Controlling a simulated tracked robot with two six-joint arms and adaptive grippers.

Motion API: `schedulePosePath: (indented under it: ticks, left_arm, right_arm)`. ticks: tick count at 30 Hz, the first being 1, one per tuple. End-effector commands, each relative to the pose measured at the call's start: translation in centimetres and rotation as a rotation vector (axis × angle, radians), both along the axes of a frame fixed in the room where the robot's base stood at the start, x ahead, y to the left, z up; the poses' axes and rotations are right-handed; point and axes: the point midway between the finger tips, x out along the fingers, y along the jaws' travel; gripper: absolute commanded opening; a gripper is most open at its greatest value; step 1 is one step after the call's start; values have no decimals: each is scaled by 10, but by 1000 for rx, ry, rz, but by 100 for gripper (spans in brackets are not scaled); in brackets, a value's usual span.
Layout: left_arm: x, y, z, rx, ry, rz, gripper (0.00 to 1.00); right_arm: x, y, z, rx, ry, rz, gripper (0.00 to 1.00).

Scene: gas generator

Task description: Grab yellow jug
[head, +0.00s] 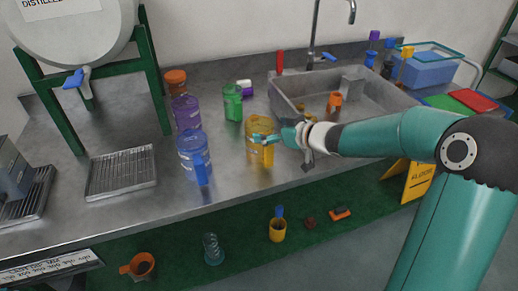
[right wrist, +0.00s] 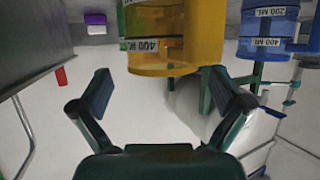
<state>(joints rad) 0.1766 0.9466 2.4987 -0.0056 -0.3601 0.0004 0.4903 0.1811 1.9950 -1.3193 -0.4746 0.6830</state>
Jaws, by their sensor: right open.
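The yellow jug (head: 261,152) stands upright on the steel counter (head: 240,180), left of the sink. My right gripper (head: 270,138) reaches in from the right at the jug and covers part of its upper side in the head view. In the right wrist view, my right gripper (right wrist: 159,76) is open and empty, its two fingers spread wide. The yellow jug (right wrist: 204,35) is at the top of that view, just beyond the fingertips and roughly centred between them. I cannot tell whether a finger touches it. My left gripper is not in view.
A blue jug (head: 193,158) stands close left of the yellow jug; a purple jug (head: 185,113) and a green jug (head: 232,103) stand behind. The sink (head: 365,92) is to the right. The counter's front strip is clear.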

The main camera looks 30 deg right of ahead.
Motion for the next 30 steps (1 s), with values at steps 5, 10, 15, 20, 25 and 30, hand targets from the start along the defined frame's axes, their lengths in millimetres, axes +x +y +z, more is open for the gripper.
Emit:
schedulePosePath:
  ticks: [5, 10, 15, 20, 25, 30]
  left_arm:
    - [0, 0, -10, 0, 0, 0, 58]
    - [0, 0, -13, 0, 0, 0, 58]
    - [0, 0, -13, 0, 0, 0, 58]
    - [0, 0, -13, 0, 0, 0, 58]
    - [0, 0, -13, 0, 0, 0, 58]
    - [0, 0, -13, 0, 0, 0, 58]
  right_arm:
    - [18, 6, -14, 2, 1, 2, 100]
    - [38, 10, -22, 1, 1, 2, 100]
    - [44, 11, -23, 0, 0, 1, 100]
    - [44, 11, -22, 0, 0, 1, 98]
    - [44, 11, -23, 0, 0, 1, 70]
    - [44, 11, -23, 0, 0, 1, 42]
